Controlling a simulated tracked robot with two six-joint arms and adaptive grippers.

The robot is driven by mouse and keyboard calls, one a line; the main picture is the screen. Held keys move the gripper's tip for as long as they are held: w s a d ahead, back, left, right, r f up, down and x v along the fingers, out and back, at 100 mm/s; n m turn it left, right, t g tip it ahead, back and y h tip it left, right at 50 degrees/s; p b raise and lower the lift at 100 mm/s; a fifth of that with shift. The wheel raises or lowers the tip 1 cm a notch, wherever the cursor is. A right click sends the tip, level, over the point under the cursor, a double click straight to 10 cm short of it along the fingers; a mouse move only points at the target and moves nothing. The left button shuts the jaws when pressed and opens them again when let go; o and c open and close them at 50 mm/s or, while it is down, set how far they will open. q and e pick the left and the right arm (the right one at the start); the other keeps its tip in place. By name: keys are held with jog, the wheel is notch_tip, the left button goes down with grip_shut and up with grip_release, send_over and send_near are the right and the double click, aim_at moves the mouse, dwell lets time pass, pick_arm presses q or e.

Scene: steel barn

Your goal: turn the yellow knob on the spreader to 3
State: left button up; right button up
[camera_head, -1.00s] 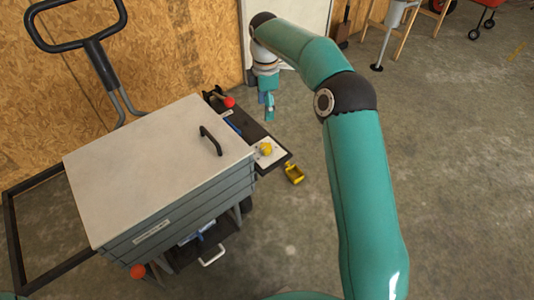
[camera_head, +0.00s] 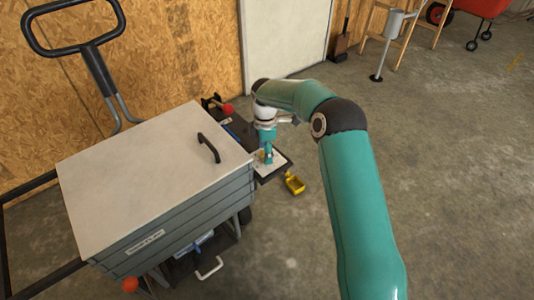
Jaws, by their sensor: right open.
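The spreader (camera_head: 140,190) is a grey box with a pale lid and a black handle on top. A dark side shelf at its right carries a white dial plate (camera_head: 279,164). The yellow knob on that plate is almost wholly hidden behind my right gripper (camera_head: 268,158). My right gripper points down over the plate, at the knob, and is open. I cannot tell whether its fingers touch the knob or which number the knob points to. My left gripper is not in view.
A yellow cup-like part (camera_head: 294,184) sits just off the shelf's right corner. A red ball-topped lever (camera_head: 227,109) stands behind the plate, and a black push handle (camera_head: 75,25) rises at the back left.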

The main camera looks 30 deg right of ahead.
jog(key=shift+f, duration=0.55)
jog(key=c, duration=1)
jog(key=shift+d, duration=0.3)
jog(key=shift+c, duration=0.7)
jog(key=shift+a+r, duration=0.1)
jog(key=shift+a, duration=0.1)
